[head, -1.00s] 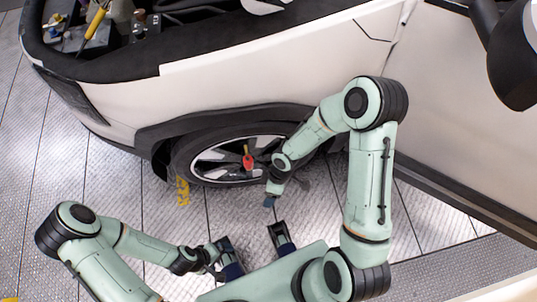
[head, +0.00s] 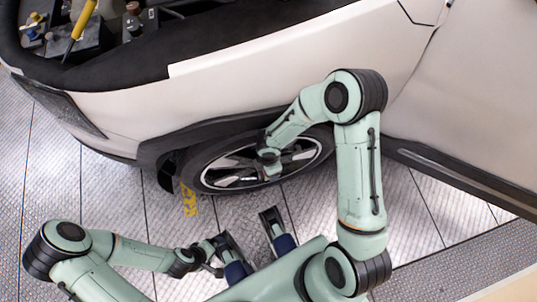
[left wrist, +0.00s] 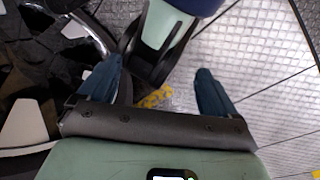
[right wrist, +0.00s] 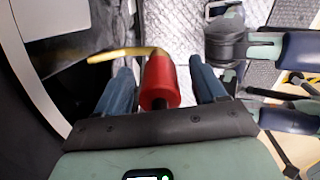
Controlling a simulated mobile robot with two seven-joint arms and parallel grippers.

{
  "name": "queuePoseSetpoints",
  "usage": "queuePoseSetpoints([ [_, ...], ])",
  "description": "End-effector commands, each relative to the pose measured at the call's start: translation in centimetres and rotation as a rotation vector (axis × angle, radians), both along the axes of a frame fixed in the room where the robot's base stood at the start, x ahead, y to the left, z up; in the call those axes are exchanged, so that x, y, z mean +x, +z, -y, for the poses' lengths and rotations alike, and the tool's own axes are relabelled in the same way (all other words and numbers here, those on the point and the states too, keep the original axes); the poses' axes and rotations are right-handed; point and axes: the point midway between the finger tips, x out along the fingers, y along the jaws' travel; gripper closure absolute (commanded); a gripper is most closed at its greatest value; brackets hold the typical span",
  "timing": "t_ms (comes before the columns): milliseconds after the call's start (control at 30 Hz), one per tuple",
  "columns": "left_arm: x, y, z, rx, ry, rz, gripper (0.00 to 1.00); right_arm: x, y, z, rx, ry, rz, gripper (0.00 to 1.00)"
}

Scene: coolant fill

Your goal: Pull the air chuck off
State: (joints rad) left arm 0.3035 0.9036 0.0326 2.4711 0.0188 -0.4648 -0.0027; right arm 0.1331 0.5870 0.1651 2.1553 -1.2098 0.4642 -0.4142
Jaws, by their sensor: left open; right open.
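The red air chuck (right wrist: 158,85) sits between the open fingers of my right gripper (right wrist: 160,66) in the right wrist view. A curved yellow piece (right wrist: 122,54) reaches left from its far end. I see a finger on each side of the chuck, and cannot tell if they touch it. In the head view my right gripper (head: 269,160) is at the front wheel (head: 218,172) and hides the chuck. My left gripper (left wrist: 159,66) is open and empty, low over the floor. In the head view it shows near my base (head: 212,258).
The white car (head: 240,90) fills the back, with its front compartment open at top left. A yellow floor marking (head: 189,199) lies left of the wheel. The patterned metal floor (head: 110,200) in front of the car is largely clear.

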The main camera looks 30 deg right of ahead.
Motion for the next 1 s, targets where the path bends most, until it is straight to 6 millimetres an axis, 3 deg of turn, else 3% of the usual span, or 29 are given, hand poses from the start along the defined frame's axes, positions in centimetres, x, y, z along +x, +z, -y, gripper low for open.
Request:
queuePoseSetpoints([
  [133, 0.91, -0.74, -0.42, 0.011, 0.011, 0.025, 0.08, 0.0, -1.4, -0.03, 0.0, 0.0, -0.001, 0.3],
  [467, 1.13, -0.82, -0.53, 0.015, 0.013, 0.03, 0.08, 0.03, -1.66, -0.02, 0.0, -0.001, 0.001, 0.3],
  [500, 1.13, -0.82, -0.53, 0.015, 0.013, 0.03, 0.08, 0.02, -1.66, -0.02, 0.0, -0.001, 0.001, 0.33],
  [600, 1.12, -0.82, -0.53, 0.015, 0.013, 0.03, 0.08, 0.01, -1.66, -0.02, 0.0, -0.001, 0.0, 0.66],
  [700, 1.11, -0.82, -0.53, 0.014, 0.013, 0.029, 0.08, 0.01, -1.66, -0.02, 0.0, -0.001, 0.0, 0.92],
  [733, 1.1, -0.82, -0.53, 0.014, 0.012, 0.03, 0.08, 0.01, -1.66, -0.02, 0.0, -0.001, 0.0, 0.93],
  [767, 1.1, -0.82, -0.53, 0.014, 0.012, 0.03, 0.08, 0.01, -1.66, -0.02, 0.0, -0.001, 0.0, 0.7],
  [800, 1.09, -0.83, -0.52, 0.014, 0.012, 0.03, 0.08, 0.01, -1.66, -0.02, 0.0, -0.001, 0.0, 0.79],
  [1000, 1.09, -0.8, -0.52, 0.014, 0.012, 0.03, 0.08, 0.01, -1.61, -0.03, 0.0, -0.001, 0.0, 0.79],
])
